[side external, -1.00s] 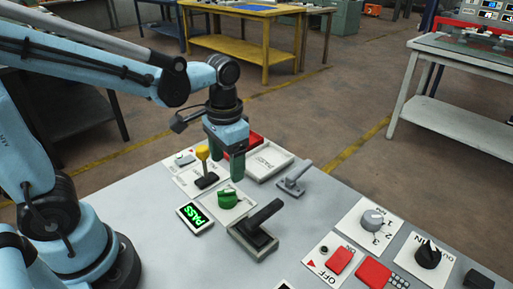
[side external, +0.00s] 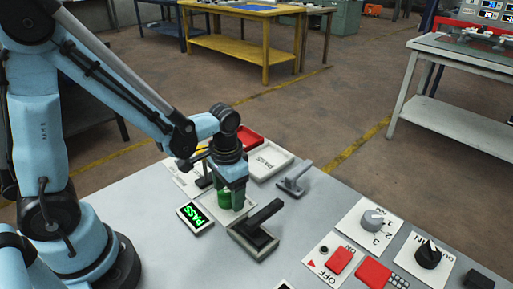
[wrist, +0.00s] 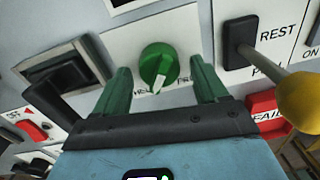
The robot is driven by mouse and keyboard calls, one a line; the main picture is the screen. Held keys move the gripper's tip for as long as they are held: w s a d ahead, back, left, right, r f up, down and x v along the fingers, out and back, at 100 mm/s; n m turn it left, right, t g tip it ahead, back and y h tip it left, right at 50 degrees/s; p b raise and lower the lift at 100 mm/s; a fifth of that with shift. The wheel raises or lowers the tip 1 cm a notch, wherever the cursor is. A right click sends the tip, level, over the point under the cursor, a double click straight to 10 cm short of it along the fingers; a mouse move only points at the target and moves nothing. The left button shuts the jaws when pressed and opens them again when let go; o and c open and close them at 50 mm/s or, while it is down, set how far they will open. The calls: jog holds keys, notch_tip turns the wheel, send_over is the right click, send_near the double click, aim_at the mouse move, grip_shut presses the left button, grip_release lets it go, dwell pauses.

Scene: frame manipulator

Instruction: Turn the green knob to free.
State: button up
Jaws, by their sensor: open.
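The green knob (wrist: 158,64) sits on a white plate (wrist: 122,46) in the wrist view. Its white pointer mark faces the bottom of the picture, between a partly hidden label on the left and another on the right that looks like FREE. My gripper (wrist: 160,67) is open, with one green finger on each side of the knob and a gap to it on both sides. In the side view my gripper (side external: 231,198) is low over the knob's plate. There the fingers and knob are both green and hard to tell apart.
A yellow-tipped lever (wrist: 298,98) is near the gripper in the wrist view. A grey numbered dial (side external: 373,218) lies further right. Bare panel lies between.

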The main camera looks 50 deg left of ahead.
jog(key=c, duration=1.1)
jog(key=shift+o, duration=0.2)
jog(key=shift+n, duration=0.3)
jog(key=n, duration=0.6)
jog(key=shift+a, duration=0.15)
jog(key=n, duration=0.3)
jog(key=shift+a+n, duration=0.1)
jog(key=shift+n, duration=0.3)
jog(key=shift+n+g, duration=0.3)
jog(key=shift+n, duration=1.4)
jog(key=o, duration=1.1)
jog(key=shift+c, duration=0.2)
